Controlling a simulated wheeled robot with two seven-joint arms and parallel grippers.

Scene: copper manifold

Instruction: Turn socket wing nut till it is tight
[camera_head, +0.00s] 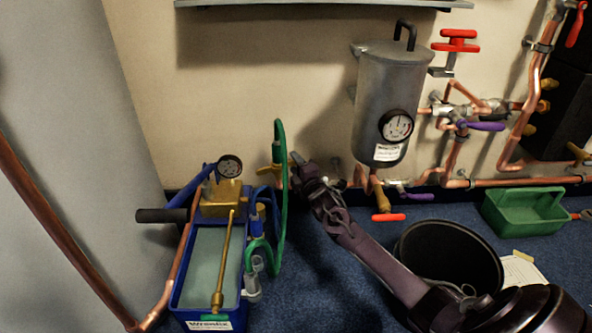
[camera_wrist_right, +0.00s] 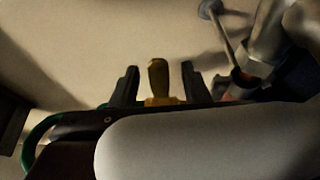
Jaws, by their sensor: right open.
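The socket wing nut (camera_wrist_right: 158,78), brass-yellow, stands between the two dark fingers of my right gripper (camera_wrist_right: 160,88) in the right wrist view. There is a gap on both sides, so neither finger seems to touch it. In the head view my right gripper (camera_head: 295,165) is at the wall by the green hose, beside a small brass piece (camera_head: 267,170) that looks like part of the same fitting. My gripper hides most of the joint there. How tight the nut is cannot be seen. My left gripper is not in view.
A blue test pump (camera_head: 232,309) with a gauge stands left of my right arm, joined by a green hose (camera_head: 282,205). A grey tank (camera_head: 390,95) with copper pipes and red and purple handles is on the wall. A black bucket (camera_head: 450,250) and green caddy (camera_head: 525,212) are on the floor.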

